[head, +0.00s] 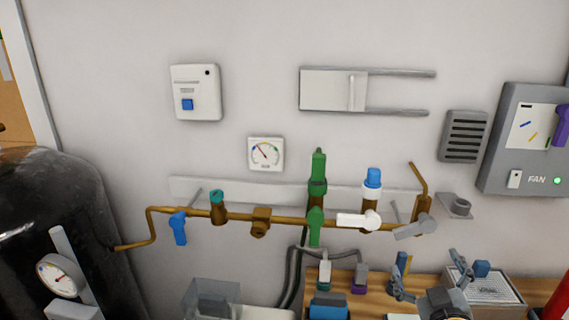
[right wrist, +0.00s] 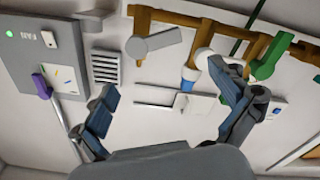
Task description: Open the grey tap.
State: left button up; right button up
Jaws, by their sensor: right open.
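The grey tap (head: 413,229) is at the right end of the brass pipe on the wall. Its flat grey lever points left and slightly down, roughly along the pipe. In the right wrist view, which is turned over, the grey tap (right wrist: 155,43) shows near the top, beyond the fingertips. My right gripper (head: 432,268) is open and empty, below the tap and apart from it in the head view. Its two blue-grey fingers are spread wide in the right wrist view (right wrist: 162,78). My left gripper is not in view.
A white tap (head: 358,220) is close left of the grey one, then a green tap (head: 315,226) and a blue tap (head: 179,228). A grey bracket (head: 456,206) and the fan box (head: 530,140) are to the right. A wooden bench (head: 540,290) lies below.

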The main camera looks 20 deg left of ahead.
aim_at(411, 231)
jog(key=x, duration=1)
jog(key=shift+w+f, duration=0.2)
jog(key=shift+w, duration=0.1)
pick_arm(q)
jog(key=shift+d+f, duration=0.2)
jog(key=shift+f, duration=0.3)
pick_arm(e)
jog(key=shift+w+a+f, duration=0.1)
jog(key=shift+w+a, duration=0.1)
jog(key=shift+w, duration=0.45)
jog(key=c, duration=1.7)
